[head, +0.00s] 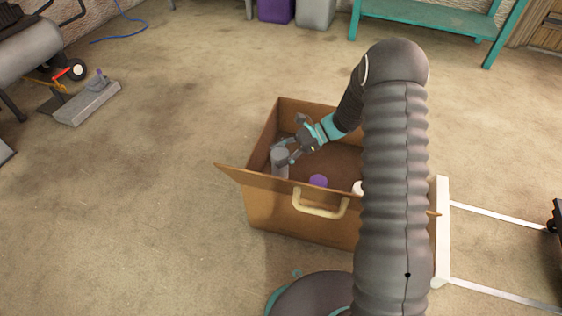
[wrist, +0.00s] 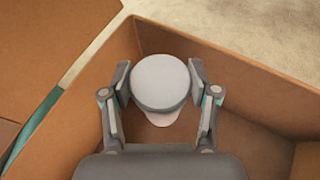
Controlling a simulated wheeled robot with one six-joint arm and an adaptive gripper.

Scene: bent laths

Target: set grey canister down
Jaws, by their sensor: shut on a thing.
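The grey canister (head: 281,160) is upright inside the brown open box (head: 300,215), near its left wall. In the wrist view its round pale grey top (wrist: 160,83) sits between my fingers, close to a corner of the box. My gripper (head: 285,154) reaches into the box from the right and is shut on the canister. It also shows in the wrist view (wrist: 160,88), with a finger on either side. I cannot tell whether the canister's bottom touches the box floor. A pinkish shape (wrist: 160,118) shows just below the canister top; I cannot tell what it is.
A purple round item (head: 318,181) and a white item (head: 358,188) are in the box, right of the canister. The box has a pale handle (head: 320,203) in front. A teal bench (head: 430,15) stands behind. The floor to the left is largely clear.

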